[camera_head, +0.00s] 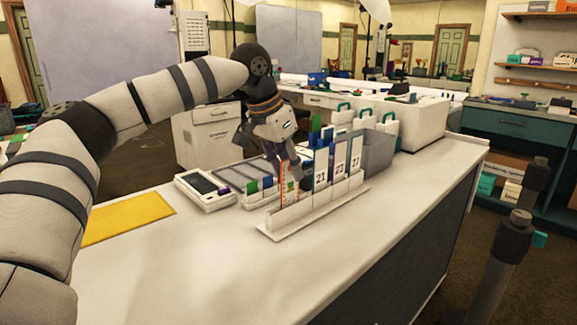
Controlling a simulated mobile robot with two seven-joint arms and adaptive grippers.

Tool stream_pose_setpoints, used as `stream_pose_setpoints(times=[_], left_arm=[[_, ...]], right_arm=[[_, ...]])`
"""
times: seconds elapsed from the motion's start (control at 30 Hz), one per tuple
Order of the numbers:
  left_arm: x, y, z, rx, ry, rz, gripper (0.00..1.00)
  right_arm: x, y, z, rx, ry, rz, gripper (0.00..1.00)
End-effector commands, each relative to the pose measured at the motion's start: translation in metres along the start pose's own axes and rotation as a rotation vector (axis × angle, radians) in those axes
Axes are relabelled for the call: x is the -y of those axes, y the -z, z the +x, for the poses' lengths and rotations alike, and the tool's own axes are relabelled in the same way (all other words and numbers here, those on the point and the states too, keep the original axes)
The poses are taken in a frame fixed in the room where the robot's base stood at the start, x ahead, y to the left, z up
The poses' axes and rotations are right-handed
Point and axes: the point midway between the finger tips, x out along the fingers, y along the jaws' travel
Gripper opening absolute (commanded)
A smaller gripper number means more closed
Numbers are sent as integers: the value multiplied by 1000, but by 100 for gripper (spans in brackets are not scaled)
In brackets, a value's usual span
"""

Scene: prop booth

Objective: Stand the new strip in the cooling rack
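The cooling rack (290,217) is a long white slotted holder on the white counter. Several white cards numbered 21, 22 and 23 stand upright in its middle and far part, such as the card 21 (321,171). My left gripper (286,169) comes down over the rack just left of the card 21. It appears shut on an upright strip (289,181) with orange-red marks. The strip's lower end is at the rack; I cannot tell whether it is seated in a slot. The fingers partly hide the strip.
A yellow mat (128,218) lies at the left. A white device with a dark screen (204,186) and grey trays (240,176) stand behind the rack. A grey bin (378,151) and white teal-handled holders (341,117) are farther back. The front counter is clear.

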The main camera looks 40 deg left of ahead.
Motion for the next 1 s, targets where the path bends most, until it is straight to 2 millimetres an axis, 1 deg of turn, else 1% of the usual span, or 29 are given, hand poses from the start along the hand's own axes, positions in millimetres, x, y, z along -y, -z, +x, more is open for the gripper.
stream_pose_setpoints(times=[0.17,0.27,0.37,0.5,0.6,0.7,0.8,1.0], left_arm=[[0,0,0,0,0,0,28],[0,1,-9,-3,1,0,28],[0,1,-32,-7,0,0,28],[0,2,-71,-7,1,-1,28],[0,1,-94,-4,0,-1,28],[0,1,-110,-2,0,0,28],[0,0,-119,-1,0,0,28],[0,0,-120,0,0,0,28]], right_arm=[[0,0,0,0,0,0,0],[0,0,0,0,0,0,0],[0,0,0,0,0,0,0],[0,0,0,0,0,0,0],[0,0,0,0,0,0,0],[0,0,0,0,0,0,0],[0,0,0,0,0,0,0],[0,0,0,0,0,0,0]])
